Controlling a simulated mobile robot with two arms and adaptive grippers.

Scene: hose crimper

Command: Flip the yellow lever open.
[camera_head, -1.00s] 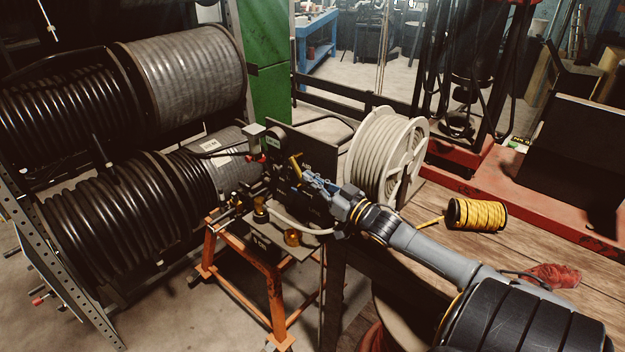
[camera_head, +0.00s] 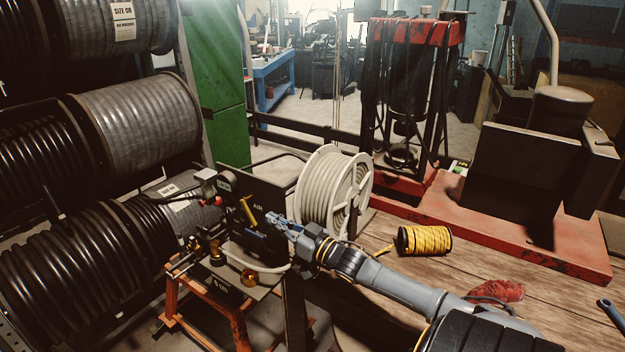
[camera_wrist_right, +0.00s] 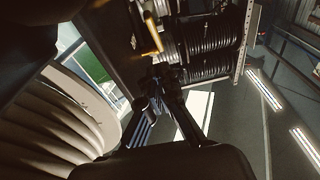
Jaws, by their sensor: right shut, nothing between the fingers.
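The yellow lever (camera_head: 248,211) stands tilted on the crimper (camera_head: 232,238), its upper end leaning left in the head view. In the right wrist view the yellow lever (camera_wrist_right: 152,31) shows beyond the fingertips, near the top. My right gripper (camera_head: 271,218) is just right of the lever, with a small gap between them in the head view. Its fingers look closed together and empty; they also show in the right wrist view (camera_wrist_right: 160,84). The exact depth between fingertips and lever is hard to tell. My left gripper is not in view.
The crimper sits on an orange stand (camera_head: 240,330). A white hose reel (camera_head: 318,192) stands close behind my right gripper. A yellow rope spool (camera_head: 425,240) and red cloth (camera_head: 497,290) lie on the wooden bench (camera_head: 400,270). Large black hose reels (camera_head: 70,255) fill the left.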

